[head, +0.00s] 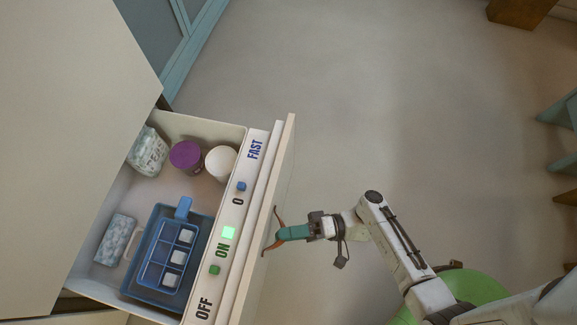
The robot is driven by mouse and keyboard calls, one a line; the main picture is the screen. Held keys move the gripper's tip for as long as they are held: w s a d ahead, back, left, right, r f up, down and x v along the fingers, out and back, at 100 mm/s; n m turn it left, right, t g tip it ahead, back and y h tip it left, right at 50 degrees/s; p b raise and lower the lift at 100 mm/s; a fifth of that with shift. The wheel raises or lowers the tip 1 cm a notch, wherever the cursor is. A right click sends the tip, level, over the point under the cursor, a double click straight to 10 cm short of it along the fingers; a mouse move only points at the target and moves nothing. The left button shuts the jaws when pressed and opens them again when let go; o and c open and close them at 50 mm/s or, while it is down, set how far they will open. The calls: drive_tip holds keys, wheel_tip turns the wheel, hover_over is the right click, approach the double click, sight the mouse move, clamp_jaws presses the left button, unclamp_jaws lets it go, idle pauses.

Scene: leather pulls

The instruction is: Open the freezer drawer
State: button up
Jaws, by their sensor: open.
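The freezer drawer (252,262) stands pulled out from the pale cabinet, and its inside shows from above. A brown leather pull (269,246) is on the outer face of its front. My gripper (281,234) is at the middle of this pull, with its teal fingers pointing left at the drawer front. The jaws are open; the gap between them is hard to see from above. Whether the fingers touch the strap cannot be told.
The drawer holds a blue ice tray (153,272), a purple-lidded tub (186,156), a white-lidded tub (221,162) and wrapped packs (148,151). Open floor (400,120) lies right; teal furniture (558,115) stands far right.

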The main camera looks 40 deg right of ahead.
drive_tip(key=v, duration=1)
drive_tip(key=shift+s+d, duration=0.3)
drive_tip(key=shift+f, duration=0.15)
drive_tip(key=s+f+n+g+h, duration=0.3)
drive_tip(key=n+g+h, duration=0.3)
drive_tip(key=g, duration=0.5)
drive_tip(key=w+d+r+t+h, duration=0.1)
drive_tip(key=w+d+r+h, duration=0.15)
drive_tip(key=r+h, duration=0.4)
drive_tip(key=w+d+r+h, duration=0.2)
drive_tip(key=d+r+h, duration=0.25)
drive_tip(key=r, duration=0.25)
wheel_tip(320, 180, up, 33)
drive_tip(key=p, duration=3.4)
drive_tip(key=shift+a+m, duration=0.3)
drive_tip(key=shift+a, duration=0.05)
